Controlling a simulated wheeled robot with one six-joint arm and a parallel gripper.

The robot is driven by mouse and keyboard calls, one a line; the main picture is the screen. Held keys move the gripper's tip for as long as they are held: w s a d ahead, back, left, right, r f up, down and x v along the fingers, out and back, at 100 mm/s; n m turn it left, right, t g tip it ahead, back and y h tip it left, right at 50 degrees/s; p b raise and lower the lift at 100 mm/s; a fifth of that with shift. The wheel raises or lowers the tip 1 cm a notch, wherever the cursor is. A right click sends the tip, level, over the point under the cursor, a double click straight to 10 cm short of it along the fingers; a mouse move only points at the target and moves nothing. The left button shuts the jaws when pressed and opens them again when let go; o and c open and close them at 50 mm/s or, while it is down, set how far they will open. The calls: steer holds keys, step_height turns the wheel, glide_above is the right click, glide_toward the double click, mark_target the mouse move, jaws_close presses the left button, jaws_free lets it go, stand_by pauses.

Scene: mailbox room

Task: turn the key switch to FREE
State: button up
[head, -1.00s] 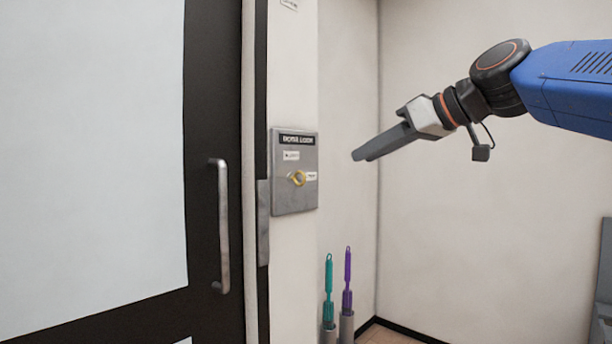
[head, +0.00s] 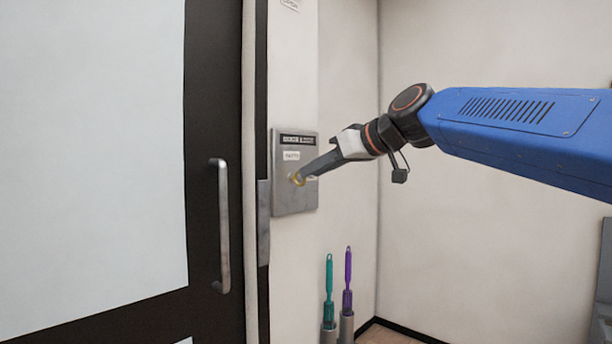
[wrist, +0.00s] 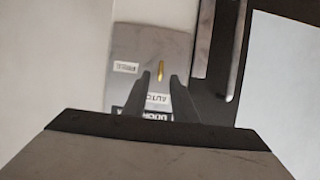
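The key switch panel (head: 282,195) is a grey plate on the narrow wall beside the door. Its brass key (head: 296,180) is at the middle of the plate. My gripper (head: 304,174) reaches in from the right, its tips at the key and hiding part of it. In the wrist view the panel (wrist: 180,48) appears upside down. The key (wrist: 161,70) stands edge-on, in line with the gap between the two fingers of my gripper (wrist: 160,78). The fingers are apart, with gaps on both sides of the key. An AUTO label lies near the fingers, and a small label (wrist: 126,67) lies left of the key.
A dark-framed door (head: 215,110) with a vertical metal handle (head: 222,225) stands left of the panel. Teal (head: 329,290) and purple (head: 347,285) brushes stand in holders below right. The space before the right wall is open.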

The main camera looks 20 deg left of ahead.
mark_target(298, 179)
steer(key=shift+x, duration=1.95)
jaws_close()
steer(key=shift+m, duration=0.3)
steer(key=shift+w+d+f+m+g+y, duration=0.15)
steer(key=shift+m+g+y, duration=0.75)
steer(key=shift+m, duration=1.25)
steer(key=shift+w+f+m+g+y, duration=0.25)
steer(key=shift+m+g+y, duration=0.65)
steer(key=shift+m, duration=1.2)
steer(key=shift+w+d+f+m+g+y, duration=0.1)
steer(key=shift+f+m+g+y, duration=0.15)
steer(key=shift+m+g+y, duration=1.3)
steer(key=shift+m+t+h, duration=0.55)
steer(key=shift+m+t, duration=0.2)
steer(key=shift+m, duration=0.05)
